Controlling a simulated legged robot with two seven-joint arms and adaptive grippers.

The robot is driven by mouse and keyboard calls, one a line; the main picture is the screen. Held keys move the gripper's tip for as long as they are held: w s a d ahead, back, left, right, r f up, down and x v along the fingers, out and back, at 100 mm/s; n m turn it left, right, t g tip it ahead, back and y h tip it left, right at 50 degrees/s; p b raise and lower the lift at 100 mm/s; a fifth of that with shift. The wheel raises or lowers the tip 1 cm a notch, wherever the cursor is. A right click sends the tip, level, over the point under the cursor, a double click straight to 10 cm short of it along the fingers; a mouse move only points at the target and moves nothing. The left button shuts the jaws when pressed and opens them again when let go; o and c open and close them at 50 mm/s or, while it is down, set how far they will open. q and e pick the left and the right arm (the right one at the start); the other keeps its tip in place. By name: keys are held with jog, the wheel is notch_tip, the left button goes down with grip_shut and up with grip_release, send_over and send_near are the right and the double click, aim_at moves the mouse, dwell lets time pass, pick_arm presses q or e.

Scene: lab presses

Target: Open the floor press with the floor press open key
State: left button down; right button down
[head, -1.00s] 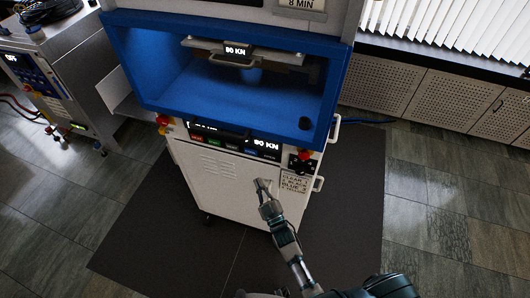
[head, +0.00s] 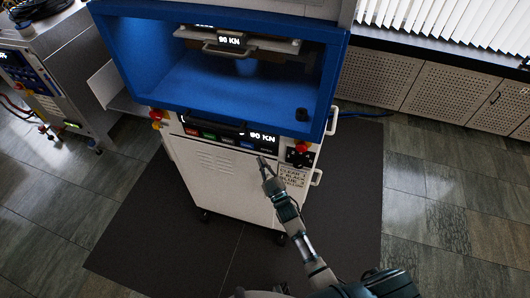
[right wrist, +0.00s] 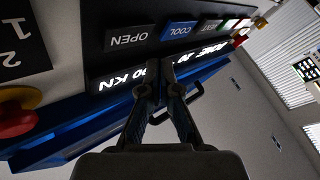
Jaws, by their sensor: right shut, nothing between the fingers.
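The floor press (head: 225,180) is a white cabinet with a blue-framed open chamber above. Its control panel (head: 225,137) has a row of coloured keys and a lit display reading 90 KN. The dark open key (right wrist: 128,38), labelled OPEN, is at the left end of the key row in the right wrist view, beside the blue COOL key (right wrist: 178,30). My right gripper (head: 263,162) is shut and empty, its tips just below the panel's right part. In the right wrist view the tips (right wrist: 156,78) overlap the display; contact cannot be told. My left gripper is not in view.
Another machine (head: 50,85) stands at the left. A dark mat (head: 345,215) lies around the press; the floor right of it is clear.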

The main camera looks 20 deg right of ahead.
aim_at(267, 150)
jog(key=shift+w+d, duration=0.7)
jog(key=shift+d, duration=0.15)
jog(key=shift+a, duration=0.3)
jog(key=shift+d, duration=0.2)
jog(key=shift+w, duration=0.1)
dwell(0.3)
jog(key=shift+w+d, duration=0.15)
jog(key=shift+w, duration=0.05)
